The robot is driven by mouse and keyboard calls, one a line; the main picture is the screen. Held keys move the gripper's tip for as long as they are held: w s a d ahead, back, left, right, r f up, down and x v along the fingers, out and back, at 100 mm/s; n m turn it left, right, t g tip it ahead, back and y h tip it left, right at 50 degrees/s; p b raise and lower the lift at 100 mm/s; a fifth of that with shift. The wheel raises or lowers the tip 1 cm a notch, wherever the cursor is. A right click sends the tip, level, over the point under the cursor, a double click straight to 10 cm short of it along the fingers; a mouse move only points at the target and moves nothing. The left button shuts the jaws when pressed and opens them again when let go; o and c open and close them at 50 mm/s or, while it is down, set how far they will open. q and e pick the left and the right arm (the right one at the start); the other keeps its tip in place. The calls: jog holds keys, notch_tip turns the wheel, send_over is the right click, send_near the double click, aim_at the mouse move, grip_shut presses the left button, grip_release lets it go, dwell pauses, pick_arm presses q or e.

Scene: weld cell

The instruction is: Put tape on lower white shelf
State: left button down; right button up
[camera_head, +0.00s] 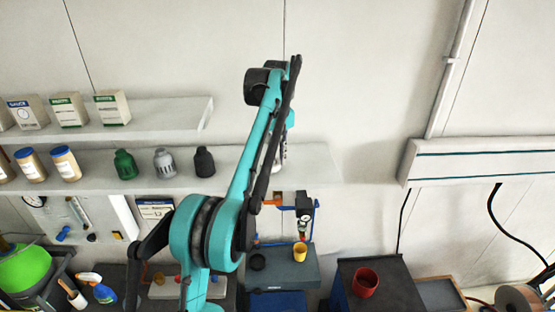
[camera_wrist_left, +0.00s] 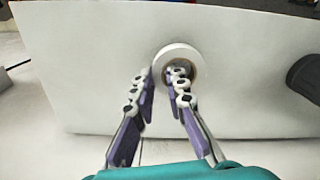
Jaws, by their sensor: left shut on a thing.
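A white tape roll (camera_wrist_left: 164,56) is between the fingertips of my left gripper (camera_wrist_left: 163,82) in the left wrist view. The gripper is shut on it. The roll is against the white surface of the lower shelf (camera_wrist_left: 100,60); I cannot tell whether it touches. In the head view the lower white shelf (camera_head: 315,163) runs along the wall, and my left gripper (camera_head: 282,152) is at its right part, largely hidden behind my teal arm. My right gripper is not in view.
Green (camera_head: 125,164), grey (camera_head: 165,163) and black (camera_head: 204,161) bottles stand on the lower shelf, left of my arm. The upper shelf (camera_head: 165,118) holds several boxes. The lower shelf's right end is clear.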

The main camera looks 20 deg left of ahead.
pick_arm(q)
jog(key=shift+f, duration=0.55)
jog(key=shift+s, duration=0.1)
jog(key=shift+s, duration=0.1)
jog(key=shift+f, duration=0.15)
jog(key=c, duration=1.5)
grip_release()
jog(key=shift+c, duration=0.2)
jog(key=shift+r, duration=0.2)
